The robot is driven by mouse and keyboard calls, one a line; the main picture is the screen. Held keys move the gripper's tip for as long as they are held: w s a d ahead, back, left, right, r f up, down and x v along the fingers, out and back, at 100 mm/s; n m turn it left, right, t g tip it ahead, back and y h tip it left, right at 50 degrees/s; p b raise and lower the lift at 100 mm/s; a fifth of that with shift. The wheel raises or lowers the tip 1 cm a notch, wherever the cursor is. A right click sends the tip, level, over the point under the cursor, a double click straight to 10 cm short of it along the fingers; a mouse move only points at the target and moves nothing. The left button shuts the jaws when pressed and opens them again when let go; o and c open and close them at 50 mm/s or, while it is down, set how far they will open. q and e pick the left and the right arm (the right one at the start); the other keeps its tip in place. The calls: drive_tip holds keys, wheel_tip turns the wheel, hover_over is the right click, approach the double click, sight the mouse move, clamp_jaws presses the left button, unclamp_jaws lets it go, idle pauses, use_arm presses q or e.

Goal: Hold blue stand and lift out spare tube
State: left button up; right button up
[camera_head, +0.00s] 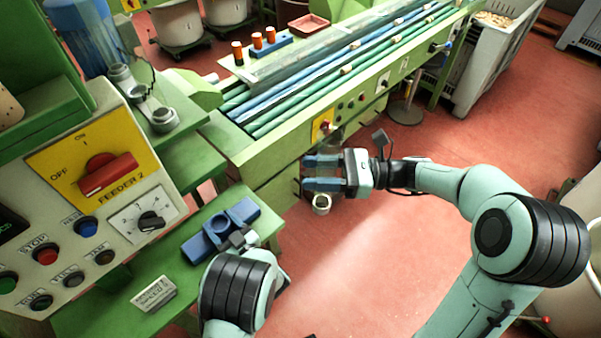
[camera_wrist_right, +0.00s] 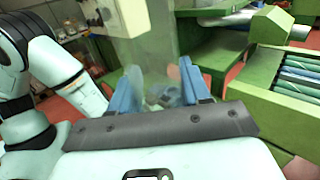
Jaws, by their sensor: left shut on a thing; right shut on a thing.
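The blue stand (camera_head: 243,209) lies on the green shelf below the control panel, with an open round hole. My left gripper (camera_head: 236,241) is shut on the stand's near side; its fingertips are partly hidden by my wrist. My right gripper (camera_head: 322,172) is shut on the clear spare tube, in the air over the red floor, to the right of the stand and apart from it. The tube (camera_wrist_right: 158,55) is see-through and stands tall between the blue fingers in the right wrist view. Its pale ring-like end (camera_head: 321,204) shows below the fingers in the head view.
The panel with a red knob (camera_head: 106,176) rises at the left. Grey pipe fittings (camera_head: 140,95) sit on a green ledge behind it. A small sign (camera_head: 154,293) stands on the shelf.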

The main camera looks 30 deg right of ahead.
use_arm(q)
drive_tip(key=o, duration=1.3)
drive_tip(key=v, duration=1.2)
